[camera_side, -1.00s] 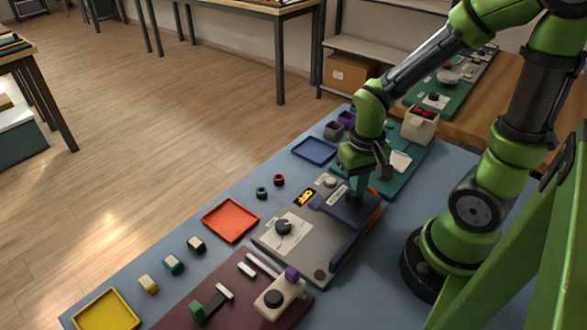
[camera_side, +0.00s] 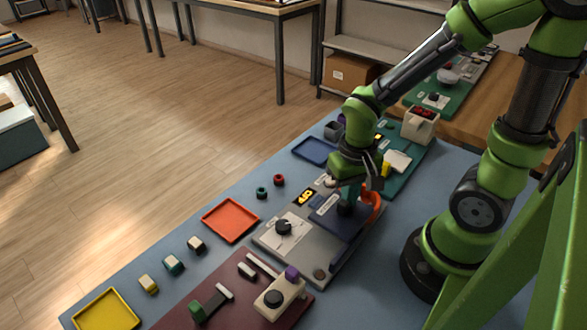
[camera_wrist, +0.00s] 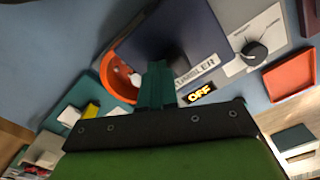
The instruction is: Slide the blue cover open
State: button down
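The dark blue cover (camera_side: 340,220) lies on the grey panel (camera_side: 268,238); it also shows in the wrist view (camera_wrist: 190,35). Beside it, an orange round bowl (camera_side: 376,203) is partly uncovered; in the wrist view the bowl (camera_wrist: 108,80) shows a small pale object inside. My gripper (camera_side: 347,203) is low over the cover, at a dark raised part of it. In the wrist view its teal fingers (camera_wrist: 158,72) look shut together, at the cover's edge beside the bowl. Whether anything is pinched between the fingertips is hidden.
The grey panel carries a lit OFF display (camera_wrist: 200,94) and a dark knob (camera_side: 283,227). An orange tray (camera_side: 231,219) lies left of it, a teal board (camera_side: 408,170) behind, and a maroon board (camera_side: 235,290) in front. Blue table surface is free to the right.

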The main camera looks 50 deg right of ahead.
jog(key=shift+a, duration=1.85)
jog(key=shift+d, duration=0.25)
jog(key=shift+d, duration=0.45)
notch_tip(320, 180, up, 11)
notch_tip(320, 180, up, 7)
jog(key=n+t+y, duration=0.2)
jog(key=t, duration=0.5)
send_over(342, 204)
jog(key=w+d, duration=0.2)
jog(key=shift+s+a, duration=0.2)
